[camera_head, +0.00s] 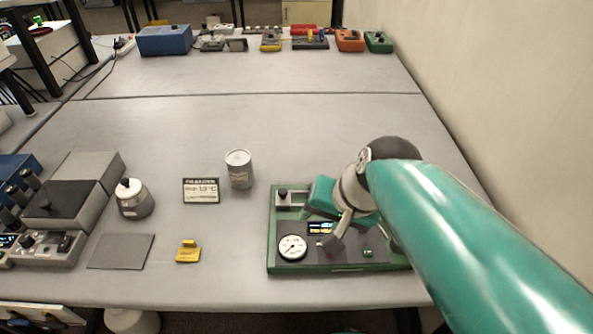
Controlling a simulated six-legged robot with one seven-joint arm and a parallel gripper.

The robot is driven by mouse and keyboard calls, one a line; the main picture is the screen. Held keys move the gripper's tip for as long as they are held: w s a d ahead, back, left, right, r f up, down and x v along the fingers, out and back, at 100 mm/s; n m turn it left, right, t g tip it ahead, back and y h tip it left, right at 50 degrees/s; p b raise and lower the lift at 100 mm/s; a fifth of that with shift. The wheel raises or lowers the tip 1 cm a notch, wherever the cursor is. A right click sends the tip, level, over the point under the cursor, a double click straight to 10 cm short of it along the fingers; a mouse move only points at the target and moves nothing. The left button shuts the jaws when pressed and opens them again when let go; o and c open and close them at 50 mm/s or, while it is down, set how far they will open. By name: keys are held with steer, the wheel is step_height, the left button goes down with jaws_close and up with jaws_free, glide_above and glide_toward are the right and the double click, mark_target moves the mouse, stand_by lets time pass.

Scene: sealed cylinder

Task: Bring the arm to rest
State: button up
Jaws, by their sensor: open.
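My teal arm reaches in from the lower right and bends down over a green-framed instrument panel (272,243) on the grey table. My gripper (333,238) is above the panel, near its small display, and looks open with nothing between its fingers. Whether it touches the panel cannot be told. The arm hides the panel's right part. A round white dial gauge (292,247) and a dark knob (283,193) show on the panel's left side. A grey-white cylinder (239,170) stands upright on the table, left of and behind the panel, apart from the gripper.
A small sign (201,190), a lidded jar (134,199), a grey mat (121,251) and a yellow block (188,252) lie left. Grey equipment (70,205) fills the left edge. Several instruments line the back. A wall (480,90) bounds the right. The table's middle is clear.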

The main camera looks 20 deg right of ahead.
steer(key=r+n, duration=0.1)
steer(key=n, duration=0.1)
steer(key=a+r+n+h, duration=0.1)
steer(key=n, duration=0.1)
steer(key=s+r+n+t+h, duration=0.1)
steer(key=n, duration=0.1)
steer(key=shift+s+a, duration=0.1)
steer(key=shift+a, duration=0.2)
stand_by(0.7)
